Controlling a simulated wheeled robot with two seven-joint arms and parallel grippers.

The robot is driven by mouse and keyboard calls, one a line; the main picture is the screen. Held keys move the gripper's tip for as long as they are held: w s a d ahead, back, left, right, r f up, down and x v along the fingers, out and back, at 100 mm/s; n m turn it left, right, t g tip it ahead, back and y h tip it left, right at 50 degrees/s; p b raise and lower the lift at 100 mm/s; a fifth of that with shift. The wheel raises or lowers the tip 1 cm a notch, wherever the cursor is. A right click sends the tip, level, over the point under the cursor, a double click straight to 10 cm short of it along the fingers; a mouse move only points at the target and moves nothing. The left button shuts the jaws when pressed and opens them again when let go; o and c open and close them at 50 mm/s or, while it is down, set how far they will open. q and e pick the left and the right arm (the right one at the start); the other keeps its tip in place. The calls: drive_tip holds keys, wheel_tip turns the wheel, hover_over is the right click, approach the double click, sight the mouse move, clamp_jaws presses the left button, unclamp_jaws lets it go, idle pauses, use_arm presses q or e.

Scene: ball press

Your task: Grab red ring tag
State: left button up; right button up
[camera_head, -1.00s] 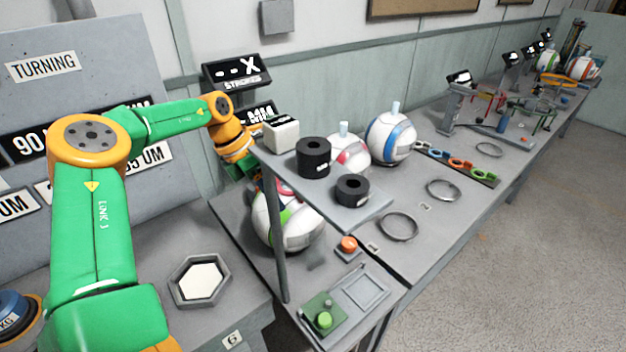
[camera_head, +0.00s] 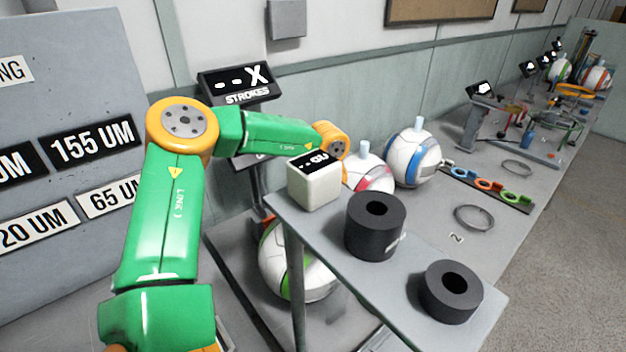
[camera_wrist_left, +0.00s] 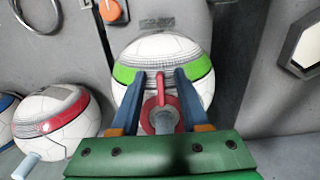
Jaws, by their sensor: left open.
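The red ring tag (camera_wrist_left: 161,112) is in the left wrist view, at the stem of the green-striped ball (camera_wrist_left: 125,74). Its ring looks to be around the pale stem (camera_wrist_left: 163,122), and its narrow tab points up the picture. My left gripper (camera_wrist_left: 160,74) is open, with one blue finger on each side of the tag. I cannot tell whether the fingers touch it. In the head view, the green-striped ball (camera_head: 287,272) is partly hidden under the shelf, and my left gripper is hidden behind the white cube and shelf. My right gripper is not in view.
A raised shelf (camera_head: 330,255) holds a white cube (camera_head: 314,184) and two black cylinders (camera_head: 375,226) (camera_head: 451,291). Red-striped (camera_head: 368,174) and blue-striped (camera_head: 413,158) balls stand behind. A dark strip (camera_head: 475,179) holds coloured rings at right.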

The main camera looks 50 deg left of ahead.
use_arm(q)
clamp_jaws()
drive_tip(key=shift+r, duration=0.1)
